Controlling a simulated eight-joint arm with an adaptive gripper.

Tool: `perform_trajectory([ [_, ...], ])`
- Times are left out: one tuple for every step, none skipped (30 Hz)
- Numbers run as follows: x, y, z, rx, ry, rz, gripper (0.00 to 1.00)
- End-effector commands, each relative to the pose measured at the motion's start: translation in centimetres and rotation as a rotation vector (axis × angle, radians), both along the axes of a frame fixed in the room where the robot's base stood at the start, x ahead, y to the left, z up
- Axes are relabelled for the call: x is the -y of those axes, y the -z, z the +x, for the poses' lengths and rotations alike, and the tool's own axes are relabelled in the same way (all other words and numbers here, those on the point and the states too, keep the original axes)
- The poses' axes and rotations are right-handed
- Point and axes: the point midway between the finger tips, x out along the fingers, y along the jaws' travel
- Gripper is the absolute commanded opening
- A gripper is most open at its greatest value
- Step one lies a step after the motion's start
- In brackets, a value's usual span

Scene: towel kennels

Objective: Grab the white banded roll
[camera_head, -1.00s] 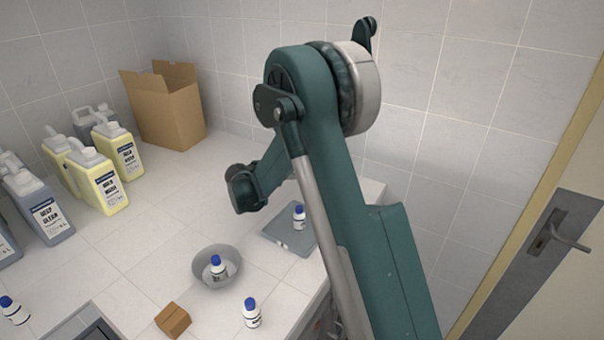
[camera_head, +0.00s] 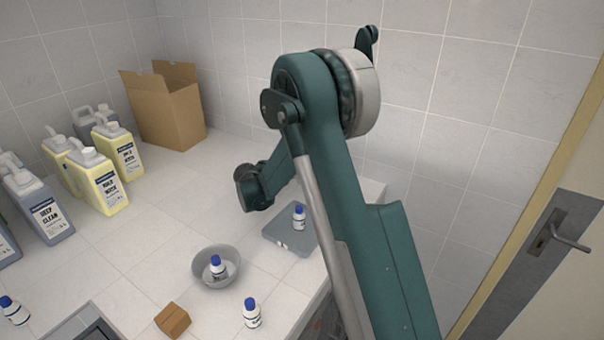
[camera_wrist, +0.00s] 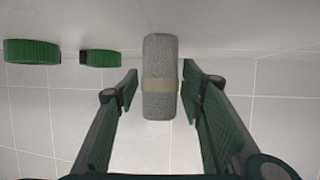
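A pale grey-white speckled roll (camera_wrist: 160,58) with a cream band around its middle stands upright in the picture in the wrist view. My gripper (camera_wrist: 158,80) is open, with one finger on each side of the roll. The roll is nearer to the right finger, with a wider gap to the left one. I cannot tell whether the fingertips reach past it in depth. The roll and my fingers do not show in the head view.
Two green objects, one wide (camera_wrist: 32,51) and one small with a dark end (camera_wrist: 101,58), lie to the left in the wrist view. The head view shows a counter with jugs (camera_head: 105,180), a cardboard box (camera_head: 172,110), a bowl (camera_head: 205,281), a grey tray (camera_head: 275,238) and small bottles.

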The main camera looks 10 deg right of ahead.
Motion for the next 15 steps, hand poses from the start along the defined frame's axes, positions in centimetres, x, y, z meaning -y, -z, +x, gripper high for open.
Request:
perform_trajectory([
  [0.0,0.0,0.0,0.0,0.0,0.0,0.31],
  [0.0,0.0,0.0,0.0,0.0,0.0,0.28],
  [0.0,0.0,0.0,0.0,0.0,0.0,0.22],
  [0.0,0.0,0.0,0.0,0.0,0.0,0.18],
  [0.0,0.0,0.0,0.0,0.0,0.0,0.14],
  [-0.01,0.0,-0.01,0.0,0.0,0.0,0.14],
  [0.0,-0.01,0.0,0.0,0.0,0.0,0.14],
  [0.0,-0.01,0.0,0.0,0.0,0.0,0.14],
  [0.0,-0.01,0.0,0.0,0.0,0.0,0.14],
  [0.0,-0.01,0.0,0.0,0.0,0.0,0.14],
  [0.0,-0.01,0.0,0.0,0.0,0.0,0.14],
  [0.0,-0.01,0.0,0.0,0.0,0.0,0.14],
  [-0.01,-0.04,0.0,0.0,0.0,0.0,0.14],
  [-0.01,-0.06,0.0,0.0,0.0,0.0,0.14],
  [-0.01,-0.13,-0.01,0.0,0.0,0.0,0.14],
])
